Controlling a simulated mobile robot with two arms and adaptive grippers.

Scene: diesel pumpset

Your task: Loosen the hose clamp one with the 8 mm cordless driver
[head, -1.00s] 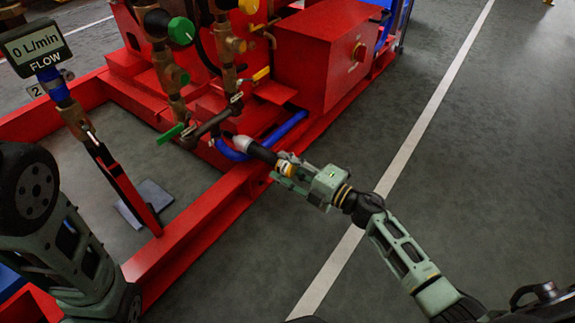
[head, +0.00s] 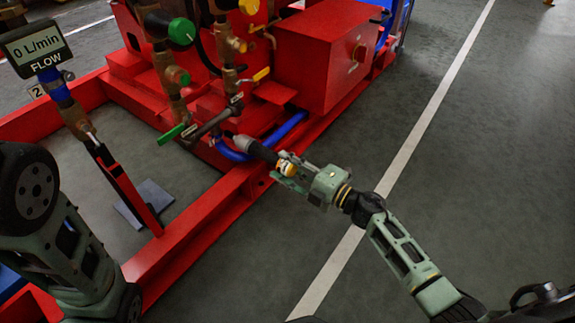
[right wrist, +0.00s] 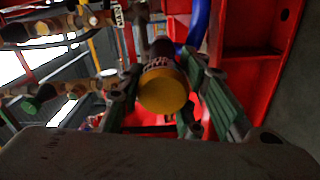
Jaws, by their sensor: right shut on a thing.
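My right gripper (head: 287,169) is shut on the cordless driver (head: 264,153), a dark cylinder with a grey nose and a yellow end. In the right wrist view the driver's round yellow end (right wrist: 163,91) sits between the green fingers. The driver's nose points left and up in the head view, close to the blue hose (head: 284,133) and the dark pipe (head: 214,122). I cannot make out hose clamp one; the nose and pipes may hide it, and contact cannot be told. My left arm shows at the left edge, but its gripper is out of the picture.
The red pumpset frame (head: 192,229) runs under the driver, with a red box (head: 318,62) behind. Valves with a green knob (head: 181,31) and a green lever (head: 171,134) stand left of the nose. A flow meter (head: 36,48) stands at far left.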

